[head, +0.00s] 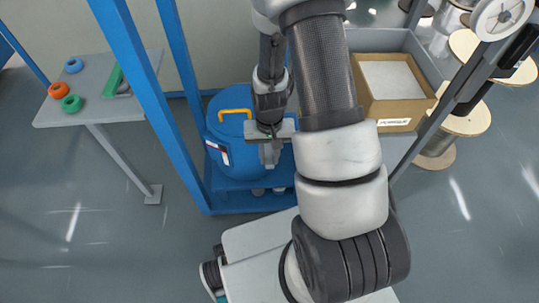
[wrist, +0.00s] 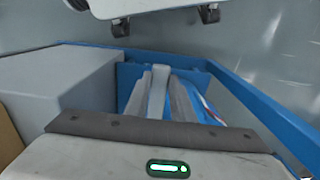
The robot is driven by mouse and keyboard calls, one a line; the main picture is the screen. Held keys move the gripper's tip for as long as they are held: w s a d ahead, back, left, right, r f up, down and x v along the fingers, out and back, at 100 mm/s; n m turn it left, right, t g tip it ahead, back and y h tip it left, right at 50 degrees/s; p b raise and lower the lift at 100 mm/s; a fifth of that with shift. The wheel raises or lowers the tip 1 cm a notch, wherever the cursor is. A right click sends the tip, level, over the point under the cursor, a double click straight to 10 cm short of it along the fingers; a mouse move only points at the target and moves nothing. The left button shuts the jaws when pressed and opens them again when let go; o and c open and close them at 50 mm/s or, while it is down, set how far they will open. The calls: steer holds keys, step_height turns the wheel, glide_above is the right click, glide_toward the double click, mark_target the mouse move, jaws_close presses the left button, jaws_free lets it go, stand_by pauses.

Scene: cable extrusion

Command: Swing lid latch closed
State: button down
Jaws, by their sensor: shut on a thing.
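A blue drum (head: 222,130) stands on a blue base frame, with a yellow-orange handle (head: 235,111) on its lid and a white label on its side. My gripper (head: 269,155) is at the right front side of the drum, pointing down. In the wrist view my gripper (wrist: 159,110) has its two grey fingers on either side of a light grey bar (wrist: 158,88), which looks like the lid latch. The fingers are shut on it. The latch's hinge is not visible.
Blue posts (head: 131,75) rise left of the drum. A cardboard box (head: 400,106) sits in a grey bin to the right, near wooden cable spools (head: 463,118). A grey table (head: 92,108) with coloured rings stands at the left. The floor between table and frame is clear.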

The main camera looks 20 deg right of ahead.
steer(key=c, duration=1.5)
jaws_free()
step_height(320, 180, up, 18)
steer(key=p, duration=0.4)
steer(key=shift+f+p, duration=0.25)
steer(key=shift+p, duration=0.15)
steer(key=s+a+r+n+t, duration=0.25)
steer(key=s+r, duration=0.35)
steer(key=r, duration=0.6)
steer(key=s+a+r+n+t, duration=0.1)
steer(key=s+r+t, duration=0.3)
steer(key=r, duration=0.9)
steer(key=shift+g, duration=0.45)
steer(key=r+p, duration=0.6)
steer(key=s+r+p, duration=0.1)
steer(key=r+p, duration=1.1)
steer(key=shift+s+d+r+p, duration=0.1)
steer(key=shift+s+r+p, duration=0.15)
steer(key=shift+s+p, duration=0.1)
